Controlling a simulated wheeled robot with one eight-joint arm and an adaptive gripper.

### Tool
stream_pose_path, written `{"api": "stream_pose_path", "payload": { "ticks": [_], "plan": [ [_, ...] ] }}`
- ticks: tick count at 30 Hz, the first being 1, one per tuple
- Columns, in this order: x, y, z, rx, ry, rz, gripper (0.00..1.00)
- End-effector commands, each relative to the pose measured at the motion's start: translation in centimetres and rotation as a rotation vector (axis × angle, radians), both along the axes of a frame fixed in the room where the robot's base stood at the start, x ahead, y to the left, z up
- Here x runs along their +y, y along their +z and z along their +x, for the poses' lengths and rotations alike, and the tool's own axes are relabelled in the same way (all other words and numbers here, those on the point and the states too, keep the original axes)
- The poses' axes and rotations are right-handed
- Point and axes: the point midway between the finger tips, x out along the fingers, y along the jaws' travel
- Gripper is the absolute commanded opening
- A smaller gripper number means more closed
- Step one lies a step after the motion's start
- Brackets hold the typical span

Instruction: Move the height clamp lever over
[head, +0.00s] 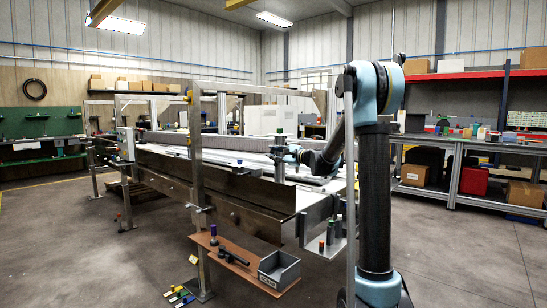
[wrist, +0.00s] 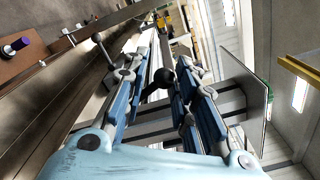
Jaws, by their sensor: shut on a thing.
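The height clamp lever (wrist: 162,78) shows in the wrist view as a dark rounded knob on a short dark arm. It lies between the two blue-padded fingers of my gripper (wrist: 163,76), which are shut on it. In the head view my gripper (head: 279,152) is at the near end of the conveyor frame (head: 240,190), above its side plate. The lever is too small there to make out, and part of my arm stands in front of the frame's right end.
A brown board (head: 240,262) low at the front holds a grey bin (head: 279,270) and a purple-topped part (head: 213,233). A steel upright (head: 196,150) rises left of my gripper. Shelving (head: 470,165) stands at the right. The floor at left is clear.

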Motion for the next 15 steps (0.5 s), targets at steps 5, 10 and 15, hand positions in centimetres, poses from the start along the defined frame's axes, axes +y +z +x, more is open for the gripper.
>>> {"api": "stream_pose_path", "payload": {
  "ticks": [5, 10, 15],
  "plan": [
    [0.0, -0.2, -0.2, 0.0, -0.004, -0.001, 0.12],
    [0.4, -0.7, -0.8, 0.0, -0.004, -0.001, 0.09],
    [0.8, -1.1, -1.3, -0.001, -0.005, -0.002, 0.06]
  ]
}}
